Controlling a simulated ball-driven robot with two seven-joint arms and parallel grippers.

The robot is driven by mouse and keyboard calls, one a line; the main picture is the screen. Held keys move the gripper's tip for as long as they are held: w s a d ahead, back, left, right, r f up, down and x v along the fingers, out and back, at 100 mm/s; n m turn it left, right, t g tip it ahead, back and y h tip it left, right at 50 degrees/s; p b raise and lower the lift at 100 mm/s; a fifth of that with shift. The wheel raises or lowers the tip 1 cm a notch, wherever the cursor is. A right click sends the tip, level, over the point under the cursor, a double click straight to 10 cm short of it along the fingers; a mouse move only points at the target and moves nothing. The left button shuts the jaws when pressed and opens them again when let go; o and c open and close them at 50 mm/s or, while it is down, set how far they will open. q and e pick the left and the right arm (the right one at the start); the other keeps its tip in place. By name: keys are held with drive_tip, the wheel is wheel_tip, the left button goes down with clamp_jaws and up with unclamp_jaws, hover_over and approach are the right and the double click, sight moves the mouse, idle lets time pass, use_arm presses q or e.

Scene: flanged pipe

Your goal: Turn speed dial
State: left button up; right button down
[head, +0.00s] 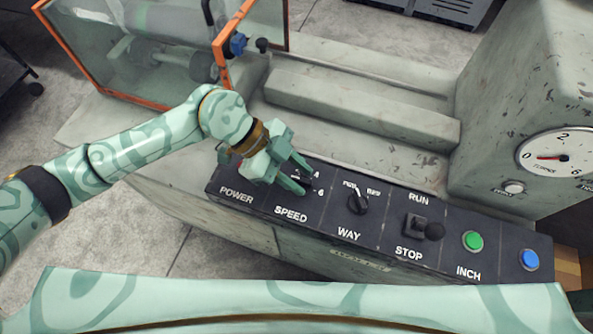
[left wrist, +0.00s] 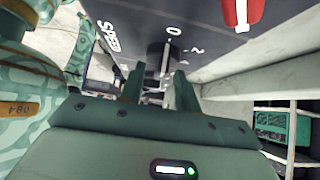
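The speed dial is a black knob on the dark control panel (head: 385,220), above the SPEED label (head: 291,214). In the head view my left gripper (head: 302,178) covers most of it. In the left wrist view the dial (left wrist: 157,55) shows just beyond and between the two fingers, with the marks 0, 2 and 4 beside it. My left gripper (left wrist: 160,78) is open, one finger on each side of the dial. I cannot tell whether either finger touches it. My right gripper is not in view.
To the right on the panel are the WAY knob (head: 358,201), the RUN/STOP lever (head: 432,231), a green button (head: 473,241) and a blue button (head: 529,260). A red switch (left wrist: 240,12) sits near the dial. An orange-framed guard (head: 150,50) stands behind my left arm.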

use_arm(q)
clamp_jaws()
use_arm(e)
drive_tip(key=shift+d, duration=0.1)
